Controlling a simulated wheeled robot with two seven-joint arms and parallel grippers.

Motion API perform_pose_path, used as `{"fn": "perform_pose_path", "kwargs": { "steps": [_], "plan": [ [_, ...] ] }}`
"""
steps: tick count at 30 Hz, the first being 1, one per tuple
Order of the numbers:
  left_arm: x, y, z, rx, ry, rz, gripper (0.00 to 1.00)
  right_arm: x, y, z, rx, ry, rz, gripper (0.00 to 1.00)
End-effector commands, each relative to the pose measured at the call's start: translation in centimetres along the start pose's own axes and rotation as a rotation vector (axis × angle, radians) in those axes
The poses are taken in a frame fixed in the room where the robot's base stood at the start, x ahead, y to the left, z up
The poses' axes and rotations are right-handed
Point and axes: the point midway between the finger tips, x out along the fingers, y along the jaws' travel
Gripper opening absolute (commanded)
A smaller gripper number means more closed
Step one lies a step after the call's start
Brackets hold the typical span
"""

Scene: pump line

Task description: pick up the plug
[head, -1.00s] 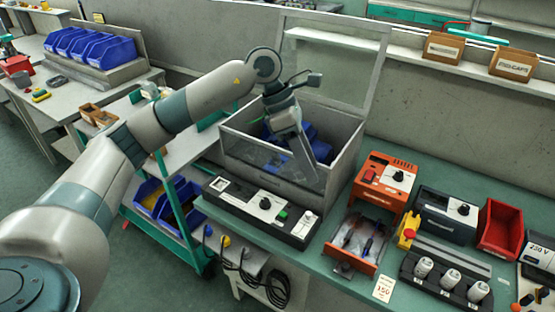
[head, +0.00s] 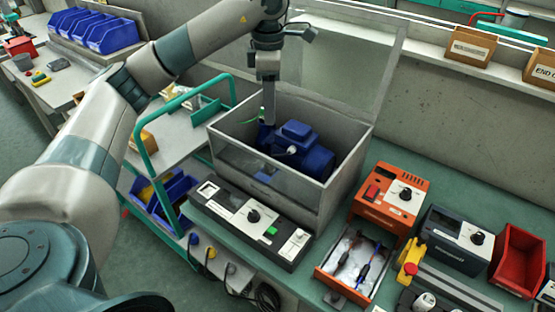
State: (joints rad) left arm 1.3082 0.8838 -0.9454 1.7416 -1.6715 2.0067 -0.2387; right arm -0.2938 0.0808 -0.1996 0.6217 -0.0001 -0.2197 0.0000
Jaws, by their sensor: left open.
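My left gripper (head: 268,119) points straight down into the open-lidded grey test box (head: 266,183). Its fingertips are beside the left end of a blue motor (head: 305,155), and I cannot tell whether they touch it. A small white part (head: 292,150) shows on the motor's near side. A thin green lead (head: 252,119) runs close to the fingers. Which small part there is the plug cannot be told; it may be hidden behind the fingers. Blue (head: 193,239) and yellow (head: 211,252) plug-like fittings sit on a socket strip below the bench front. My right gripper is out of view.
The box's clear lid (head: 345,65) stands raised at the back. A control panel (head: 250,218) lies before the box. An orange unit (head: 390,196) with an open drawer (head: 353,262) and a red bin (head: 518,262) stand right. A green-railed trolley (head: 150,160) is left.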

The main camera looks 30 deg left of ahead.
Motion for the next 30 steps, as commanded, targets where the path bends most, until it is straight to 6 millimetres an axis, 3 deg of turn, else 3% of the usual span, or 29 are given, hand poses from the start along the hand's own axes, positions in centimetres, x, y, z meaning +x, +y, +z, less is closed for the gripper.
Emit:
{"fn": "perform_pose_path", "kwargs": {
  "steps": [17,30],
  "plan": [
    [0.3,0.0,-0.1,-0.001,0.004,0.001,0.42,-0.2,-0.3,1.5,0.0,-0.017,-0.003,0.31],
    [4.7,-0.1,-0.1,-0.001,0.005,-0.002,0.42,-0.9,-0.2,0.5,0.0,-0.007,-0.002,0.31]
  ]
}}
